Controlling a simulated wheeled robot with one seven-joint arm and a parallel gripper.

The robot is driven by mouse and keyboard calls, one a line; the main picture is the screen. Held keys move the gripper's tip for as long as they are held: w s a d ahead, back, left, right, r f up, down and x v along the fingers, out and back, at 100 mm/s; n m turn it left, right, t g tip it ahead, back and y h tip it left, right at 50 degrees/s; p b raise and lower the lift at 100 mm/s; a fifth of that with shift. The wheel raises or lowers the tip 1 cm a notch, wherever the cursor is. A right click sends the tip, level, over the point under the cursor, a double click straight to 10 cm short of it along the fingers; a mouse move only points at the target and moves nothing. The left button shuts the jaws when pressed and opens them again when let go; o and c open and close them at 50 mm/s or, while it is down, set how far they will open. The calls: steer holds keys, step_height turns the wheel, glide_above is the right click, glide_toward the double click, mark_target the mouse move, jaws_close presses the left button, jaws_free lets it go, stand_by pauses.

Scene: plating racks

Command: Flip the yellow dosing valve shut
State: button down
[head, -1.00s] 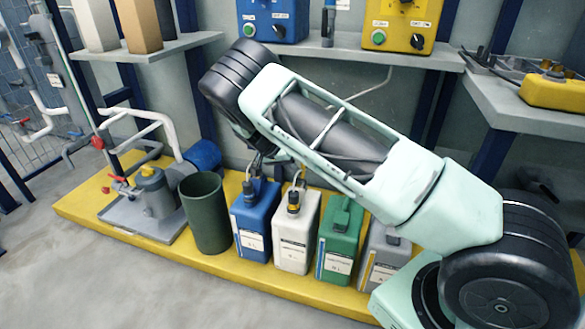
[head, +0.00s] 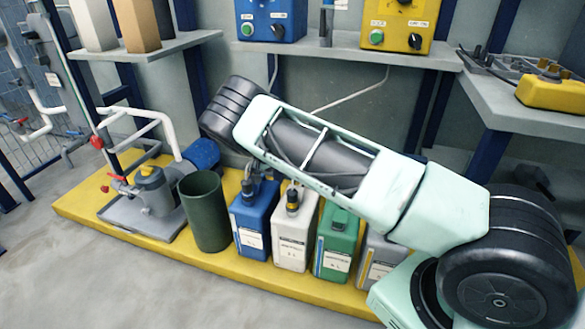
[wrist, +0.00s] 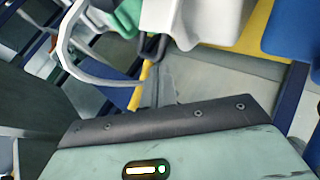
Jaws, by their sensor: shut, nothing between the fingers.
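I cannot clearly make out the yellow dosing valve. In the wrist view a narrow yellow piece (wrist: 139,92) shows just below the dark fingertips of my gripper (wrist: 152,47); I cannot tell whether it is the valve's lever or part of the yellow platform. The fingertips are close together, with nothing seen between them. In the head view my arm crosses the middle and hides most of the gripper.
A green canister (head: 336,245) and a grey canister (head: 377,257) stand to the right on the yellow platform (head: 283,283). A dark green bin (head: 205,215) and a grey pump (head: 155,193) stand left. Blue (head: 270,18) and yellow (head: 397,22) control boxes are on the shelf above. The front floor is clear.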

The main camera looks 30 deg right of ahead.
steer(key=shift+s+d+f+p, duration=0.25)
steer(key=shift+s+p, duration=0.05)
steer(key=shift+s, duration=0.05)
steer(key=shift+w+a+r, duration=0.1)
steer(key=shift+r, duration=0.05)
stand_by(1.3)
